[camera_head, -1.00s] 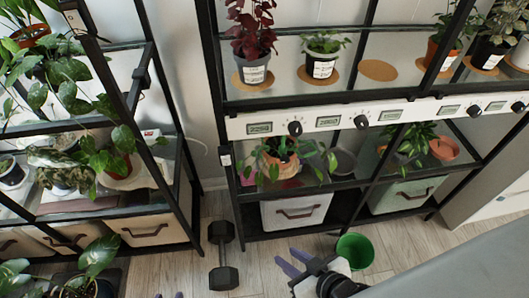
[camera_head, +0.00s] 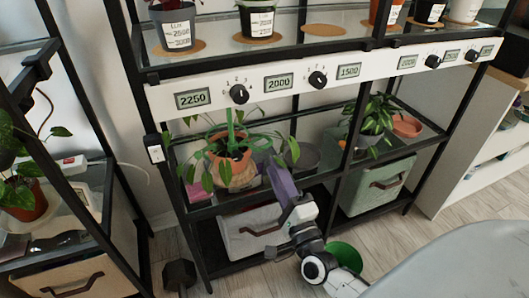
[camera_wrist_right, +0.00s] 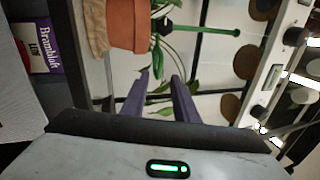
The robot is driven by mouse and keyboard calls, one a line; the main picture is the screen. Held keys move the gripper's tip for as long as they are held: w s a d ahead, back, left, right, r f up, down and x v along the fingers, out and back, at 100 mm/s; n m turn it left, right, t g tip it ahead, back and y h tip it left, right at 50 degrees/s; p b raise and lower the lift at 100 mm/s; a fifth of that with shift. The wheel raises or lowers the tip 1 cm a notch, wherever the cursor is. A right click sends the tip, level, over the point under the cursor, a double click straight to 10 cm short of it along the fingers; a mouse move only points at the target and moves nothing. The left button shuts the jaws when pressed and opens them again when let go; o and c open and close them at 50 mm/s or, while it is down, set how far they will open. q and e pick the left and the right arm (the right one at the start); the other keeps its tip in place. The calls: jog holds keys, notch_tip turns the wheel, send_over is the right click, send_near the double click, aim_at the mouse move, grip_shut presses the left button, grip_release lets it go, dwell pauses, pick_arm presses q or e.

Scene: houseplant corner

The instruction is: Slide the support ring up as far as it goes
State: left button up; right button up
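A potted plant in a terracotta pot with a tan wrap (camera_head: 236,172) stands on the middle shelf of the rack. A green stake (camera_head: 229,120) rises from it, and the green support ring (camera_head: 256,141) sits low around the plant, partly hidden by leaves. My right gripper (camera_head: 278,172) is just right of the pot, fingers apart and empty. In the right wrist view, which is turned sideways, the pot (camera_wrist_right: 128,25) and the stake (camera_wrist_right: 205,31) lie beyond my open right fingertips (camera_wrist_right: 160,76). The fingers are apart from the stake. My left gripper is out of view.
A white panel with displays and knobs (camera_head: 205,92) runs above the plant. An empty grey pot (camera_head: 304,156) and another plant (camera_head: 372,118) stand to the right. A green bucket (camera_head: 345,254) and a dumbbell (camera_head: 179,274) are below. A purple-labelled package (camera_wrist_right: 45,45) shows in the wrist view.

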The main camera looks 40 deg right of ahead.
aim_at(265, 145)
jog(key=b+x, duration=0.1)
jog(key=x, duration=0.7)
jog(key=shift+w, duration=0.1)
grip_shut()
dwell(1.2)
